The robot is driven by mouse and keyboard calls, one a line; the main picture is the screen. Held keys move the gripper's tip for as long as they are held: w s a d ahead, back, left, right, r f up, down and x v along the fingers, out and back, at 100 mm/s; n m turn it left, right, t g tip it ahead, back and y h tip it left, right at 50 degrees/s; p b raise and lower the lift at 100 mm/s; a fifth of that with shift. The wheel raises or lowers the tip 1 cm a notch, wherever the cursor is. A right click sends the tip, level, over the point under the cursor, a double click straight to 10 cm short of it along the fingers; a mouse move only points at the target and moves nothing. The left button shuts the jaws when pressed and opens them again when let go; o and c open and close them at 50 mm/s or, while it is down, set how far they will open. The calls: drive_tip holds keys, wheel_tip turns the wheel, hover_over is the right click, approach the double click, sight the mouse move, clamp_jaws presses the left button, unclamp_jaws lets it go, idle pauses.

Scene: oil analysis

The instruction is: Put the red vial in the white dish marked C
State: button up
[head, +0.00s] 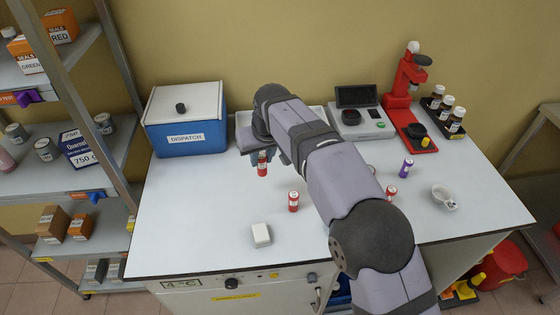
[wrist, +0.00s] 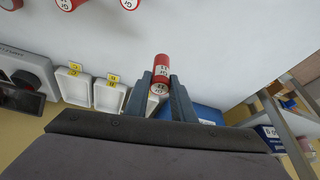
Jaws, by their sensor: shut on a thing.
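My gripper (wrist: 161,86) is shut on a red vial (wrist: 161,66) with a white label. In the head view the held vial (head: 262,169) hangs upright, apparently just above the table, left of centre. White dishes with yellow tags stand in a row in the wrist view: one at the left (wrist: 70,88), one beside it (wrist: 107,97), and another partly behind my gripper. In the head view my arm hides most of the dishes.
A blue DISPATCH box (head: 187,138) stands at the back left. Another red vial (head: 293,204), a white block (head: 261,235), a purple vial (head: 407,169) and a white bowl (head: 445,197) are on the table. A scale (head: 362,120) and red press (head: 405,92) stand at the back right.

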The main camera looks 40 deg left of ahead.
drive_tip(key=w+d+m+t+h+p, duration=0.15)
drive_tip(key=w+d+m, duration=0.55)
drive_tip(key=w+d, duration=1.9)
drive_tip(key=w+d+m+h, duration=0.1)
drive_tip(key=w+d, duration=0.2)
drive_tip(key=d, duration=0.6)
drive_tip(key=w+d+m+p, duration=0.1)
drive_tip(key=w+d, duration=0.2)
drive_tip(key=d, duration=0.5)
drive_tip(key=shift+d+r+m+h, duration=0.25)
drive_tip(key=shift+d+m+h, duration=0.05)
drive_tip(key=shift+d+h, duration=0.1)
drive_tip(key=shift+t, duration=0.25)
drive_tip(key=shift+f+p, duration=1.6)
drive_tip(key=shift+f, duration=3.35)
drive_tip(key=shift+f, duration=0.1)
